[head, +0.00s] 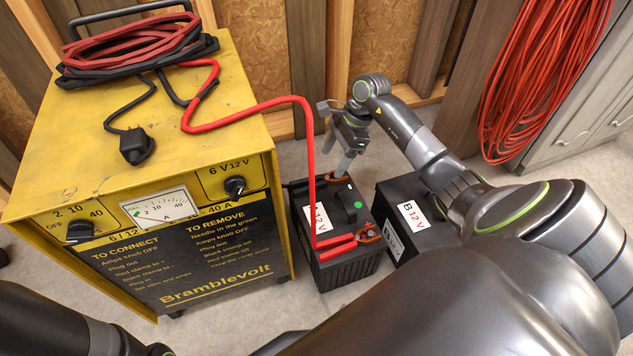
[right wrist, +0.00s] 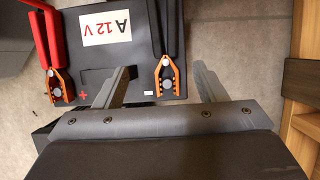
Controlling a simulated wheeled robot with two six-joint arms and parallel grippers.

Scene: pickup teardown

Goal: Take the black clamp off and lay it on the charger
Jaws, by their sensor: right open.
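The black clamp (right wrist: 168,45) has dark handles and orange jaws. It sits on the post at one end of the battery marked A 12 V; in the head view its orange jaws (head: 338,179) show at the battery's far end. My right gripper (head: 340,160) is open above that end. In the right wrist view its fingers (right wrist: 160,72) lie to either side of the clamp's jaws, with nothing held; contact cannot be told. The yellow charger (head: 165,105) stands left of the battery. My left gripper is out of view.
The red clamp (head: 365,233) is on the battery's near end (right wrist: 57,85), its red cable (head: 311,140) arching to the charger. A black plug (head: 136,147) and coiled cables (head: 130,48) lie on the charger top, which has bare room between. Battery B (head: 393,192) stands right.

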